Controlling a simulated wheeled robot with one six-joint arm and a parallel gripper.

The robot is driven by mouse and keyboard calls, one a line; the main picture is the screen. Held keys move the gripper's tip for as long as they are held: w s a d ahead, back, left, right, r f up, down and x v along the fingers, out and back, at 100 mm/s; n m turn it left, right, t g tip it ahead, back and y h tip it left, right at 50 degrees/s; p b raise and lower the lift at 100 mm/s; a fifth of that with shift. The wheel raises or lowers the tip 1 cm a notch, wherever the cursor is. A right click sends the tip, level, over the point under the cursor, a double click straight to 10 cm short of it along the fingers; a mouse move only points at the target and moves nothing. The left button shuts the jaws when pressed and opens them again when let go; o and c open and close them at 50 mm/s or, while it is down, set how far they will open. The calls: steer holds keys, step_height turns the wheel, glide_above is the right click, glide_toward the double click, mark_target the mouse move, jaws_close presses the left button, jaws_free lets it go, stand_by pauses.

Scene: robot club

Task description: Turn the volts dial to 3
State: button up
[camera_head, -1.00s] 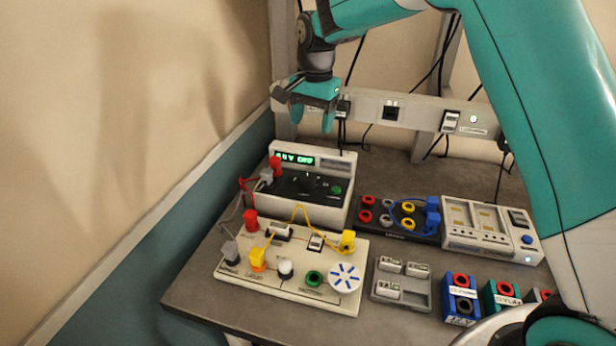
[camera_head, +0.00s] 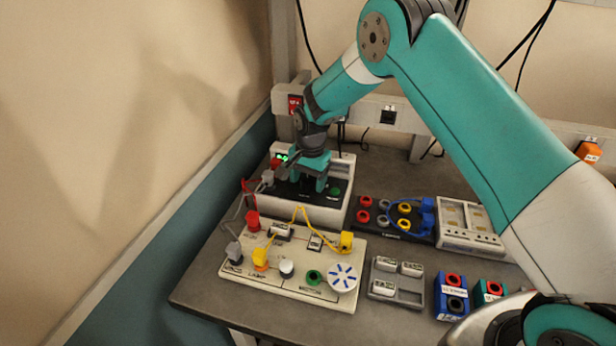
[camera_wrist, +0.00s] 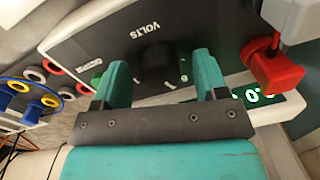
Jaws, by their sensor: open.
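The power supply (camera_head: 318,213) is a pale box with a dark sloped control panel at the back left of the bench. In the wrist view its panel reads VOLTS, and a black round dial (camera_wrist: 157,62) sits below that word. The dial's pointer cannot be made out. My gripper (camera_head: 308,180) is over the panel; in the wrist view its teal fingers (camera_wrist: 162,75) are apart, one on each side of the dial, with no clear contact. The green display (camera_wrist: 262,96) is partly hidden, and its reading is unclear.
A red plug (camera_wrist: 275,72) and a grey plug stand beside the panel. A circuit board (camera_head: 295,265) with yellow leads lies in front. A socket strip (camera_head: 385,234) with a blue lead and a parts tray (camera_head: 408,296) are to the right.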

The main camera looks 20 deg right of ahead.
steer(key=c, duration=0.9)
steer(key=n+b, duration=0.2)
steer(key=n, duration=0.1)
steer(key=shift+n, duration=0.4)
steer(key=n+b, duration=0.2)
steer(key=n, duration=0.3)
steer(key=shift+d, duration=0.1)
steer(key=shift+r, duration=0.1)
steer(key=o, duration=0.9)
